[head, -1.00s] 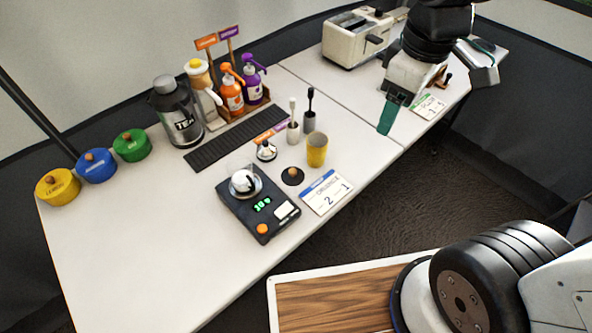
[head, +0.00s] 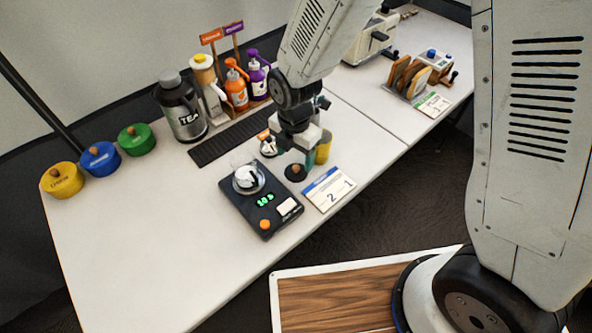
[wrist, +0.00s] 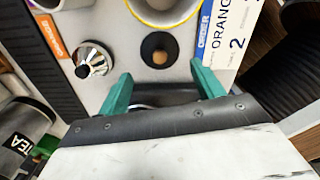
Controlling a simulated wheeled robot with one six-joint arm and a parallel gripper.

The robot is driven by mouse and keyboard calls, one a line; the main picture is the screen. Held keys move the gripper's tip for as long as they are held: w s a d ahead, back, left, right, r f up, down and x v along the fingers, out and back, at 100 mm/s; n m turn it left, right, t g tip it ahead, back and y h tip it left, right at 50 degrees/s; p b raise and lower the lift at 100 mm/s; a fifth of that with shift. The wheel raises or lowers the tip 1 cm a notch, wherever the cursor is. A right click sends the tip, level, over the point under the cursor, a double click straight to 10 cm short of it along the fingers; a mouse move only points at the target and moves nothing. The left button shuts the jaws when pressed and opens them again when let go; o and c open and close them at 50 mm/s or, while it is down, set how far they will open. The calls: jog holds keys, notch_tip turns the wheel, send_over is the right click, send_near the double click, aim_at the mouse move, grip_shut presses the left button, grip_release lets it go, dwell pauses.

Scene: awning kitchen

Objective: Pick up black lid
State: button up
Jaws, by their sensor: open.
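The black lid (head: 295,172) is a small dark disc with a brown knob, lying on the white table between the scale and the order card. It also shows in the wrist view (wrist: 158,43), beyond the fingertips and roughly midway between them. My gripper (head: 298,160) is above the table close to the lid, pointing down. In the wrist view its two green fingers (wrist: 157,76) are spread apart with nothing between them. In the head view the gripper hides part of the yellow cup behind it.
A yellow cup (head: 324,150) stands close behind the lid, and an order card (head: 328,189) lies to its right. A black scale (head: 256,212) with a silver item is to the left. A small silver-and-black item (head: 268,148) stands behind. The table's front left is clear.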

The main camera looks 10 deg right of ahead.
aim_at(295, 168)
notch_tip(295, 168, down, 5)
jog(key=shift+d+f, duration=0.1)
jog(key=c, duration=0.7)
jog(key=shift+c, duration=0.2)
